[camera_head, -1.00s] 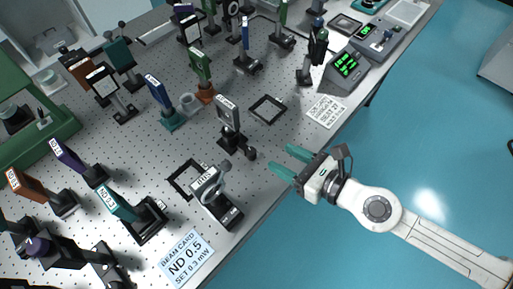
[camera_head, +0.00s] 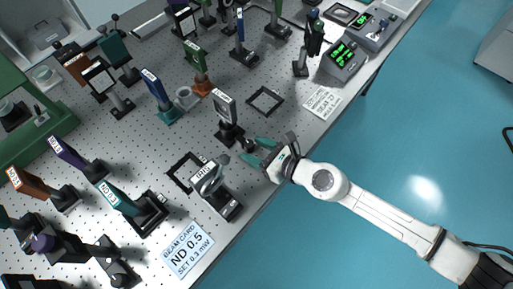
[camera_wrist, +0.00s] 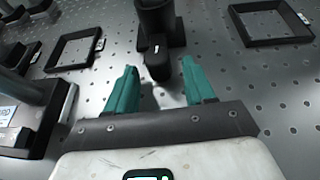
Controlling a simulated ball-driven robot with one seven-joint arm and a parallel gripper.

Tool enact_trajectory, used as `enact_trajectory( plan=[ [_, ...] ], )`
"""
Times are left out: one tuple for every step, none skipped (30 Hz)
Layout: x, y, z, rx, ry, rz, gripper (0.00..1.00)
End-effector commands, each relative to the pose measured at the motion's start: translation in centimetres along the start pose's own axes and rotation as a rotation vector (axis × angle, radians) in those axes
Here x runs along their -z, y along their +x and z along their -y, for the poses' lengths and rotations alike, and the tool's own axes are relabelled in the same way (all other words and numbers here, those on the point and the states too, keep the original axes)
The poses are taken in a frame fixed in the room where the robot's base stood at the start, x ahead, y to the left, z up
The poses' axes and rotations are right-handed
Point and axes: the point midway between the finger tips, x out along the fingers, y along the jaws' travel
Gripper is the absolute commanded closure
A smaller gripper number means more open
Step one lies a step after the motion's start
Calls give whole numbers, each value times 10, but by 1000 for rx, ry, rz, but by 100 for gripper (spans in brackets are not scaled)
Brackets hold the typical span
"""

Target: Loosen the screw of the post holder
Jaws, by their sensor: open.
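A black post holder (camera_head: 229,134) stands on the optical table and carries a grey framed plate (camera_head: 224,104). Its dark screw (camera_head: 249,146) sticks out toward my gripper (camera_head: 253,151). In the wrist view, the post holder (camera_wrist: 157,22) stands straight ahead, and the rounded end of the screw (camera_wrist: 158,66) lies between the two teal fingertips. My gripper (camera_wrist: 159,68) is open, with a visible gap on each side of the screw. The fingers do not appear to touch it. The top of the post is out of the wrist view.
An empty black square frame (camera_head: 265,100) lies behind the post holder; another (camera_head: 186,172) lies to its front left. A ring mount (camera_head: 212,183) stands close to my gripper. A beam card (camera_head: 188,249) lies near the table's front edge. Several labelled mounts fill the left side.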

Motion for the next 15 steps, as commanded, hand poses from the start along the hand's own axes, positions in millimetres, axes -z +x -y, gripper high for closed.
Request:
enact_trajectory(
  plan=[
    [0,1,0,0,1,0,46],
    [0,2,0,0,1,1,46],
    [0,2,0,0,1,1,46],
    [0,2,0,0,1,1,46],
    [0,2,0,1,1,1,46],
    [0,2,0,1,1,1,46],
    [0,2,0,1,1,1,46],
    [0,1,0,1,1,1,46],
    [0,1,0,1,1,1,49],
    [0,1,0,1,1,1,52],
    [0,1,0,1,1,1,55],
    [0,1,0,1,0,1,59],
    [0,1,0,1,0,1,62],
    [0,1,0,1,0,1,65],
    [0,1,0,1,0,1,68]
  ],
)
